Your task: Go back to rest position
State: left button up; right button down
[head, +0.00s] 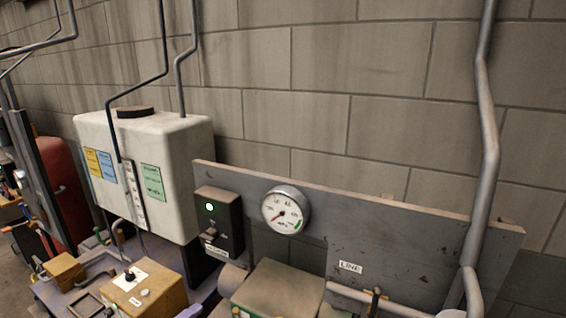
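Neither of my grippers shows in the head view. The task names no object. A grey panel (400,247) stands in front of the block wall. It carries a round gauge (286,210) with a red needle at the lower left of its dial. A dark switch box (219,222) with a lit green lamp is at the panel's left end.
A white tank (150,170) with a black cap stands left of the panel. A tan box (144,293) and a greenish box (279,290) sit below. A grey pipe (487,120) runs down at right. A red cylinder (62,185) stands at far left.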

pick_arm(q)
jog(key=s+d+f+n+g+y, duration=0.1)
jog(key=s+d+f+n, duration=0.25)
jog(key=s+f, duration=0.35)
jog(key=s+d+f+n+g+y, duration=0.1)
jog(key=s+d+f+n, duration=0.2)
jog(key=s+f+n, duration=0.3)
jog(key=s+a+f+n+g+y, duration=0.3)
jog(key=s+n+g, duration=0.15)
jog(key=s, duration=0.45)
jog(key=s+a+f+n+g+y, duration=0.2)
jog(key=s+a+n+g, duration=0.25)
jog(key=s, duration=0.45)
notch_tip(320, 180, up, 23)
jog(key=p, duration=2.4)
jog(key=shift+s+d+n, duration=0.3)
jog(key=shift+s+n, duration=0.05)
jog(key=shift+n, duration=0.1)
